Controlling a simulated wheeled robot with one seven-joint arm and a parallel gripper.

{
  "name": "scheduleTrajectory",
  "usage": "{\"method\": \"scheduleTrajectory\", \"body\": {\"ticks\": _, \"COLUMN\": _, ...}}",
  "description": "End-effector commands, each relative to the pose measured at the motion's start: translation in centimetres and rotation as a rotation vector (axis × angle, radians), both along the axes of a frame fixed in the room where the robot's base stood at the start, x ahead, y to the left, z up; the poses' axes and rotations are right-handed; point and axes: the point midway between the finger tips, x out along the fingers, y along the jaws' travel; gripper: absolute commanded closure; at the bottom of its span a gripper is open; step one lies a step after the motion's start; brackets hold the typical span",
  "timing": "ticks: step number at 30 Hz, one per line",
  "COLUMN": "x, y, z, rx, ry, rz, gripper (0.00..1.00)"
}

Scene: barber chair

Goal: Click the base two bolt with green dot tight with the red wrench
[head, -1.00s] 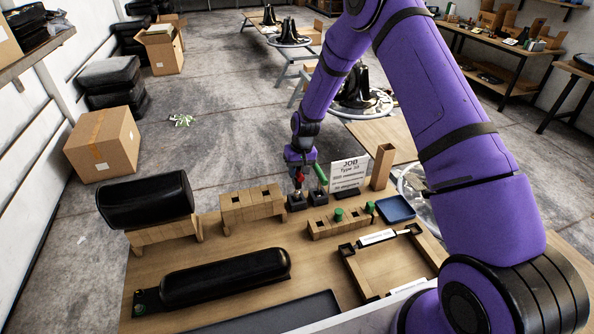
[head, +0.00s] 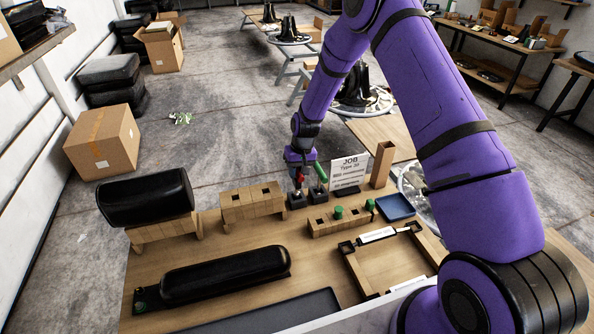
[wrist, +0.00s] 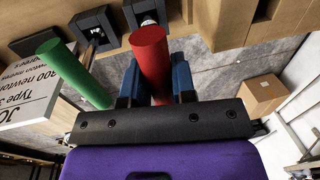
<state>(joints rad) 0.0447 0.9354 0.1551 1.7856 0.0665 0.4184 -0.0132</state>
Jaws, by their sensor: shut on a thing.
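My gripper (wrist: 156,76) is shut on the red wrench's handle (wrist: 148,45), which stands upright between the blue fingers. In the head view my gripper (head: 299,164) is at the back of the bench, with the red wrench (head: 299,178) below it. The wrench's lower end is at a small black holder (head: 296,201). A green-handled wrench (head: 320,171) leans in the neighbouring black holder (head: 318,195), and it also shows in the wrist view (wrist: 75,72). A small green spot (head: 140,306) shows at the left end of the long black padded part (head: 228,273); its bolt is too small to make out.
A job sign (head: 349,171) stands right of the holders. A wooden block with green-topped pieces (head: 325,228), a blue tray (head: 396,207) and a wooden frame (head: 365,281) lie to the right. A black cushion (head: 147,198) rests on a wooden stand at left.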

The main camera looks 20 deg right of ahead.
Motion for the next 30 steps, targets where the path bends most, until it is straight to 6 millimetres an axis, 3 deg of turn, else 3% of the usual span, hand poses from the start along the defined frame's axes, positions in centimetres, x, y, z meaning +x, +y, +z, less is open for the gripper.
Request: {"method": "scheduleTrajectory", "body": {"ticks": 30, "x": 0.0, "y": 0.0, "z": -1.7, "rx": 0.000, "ry": -0.001, "rz": 0.000, "gripper": 1.00}}
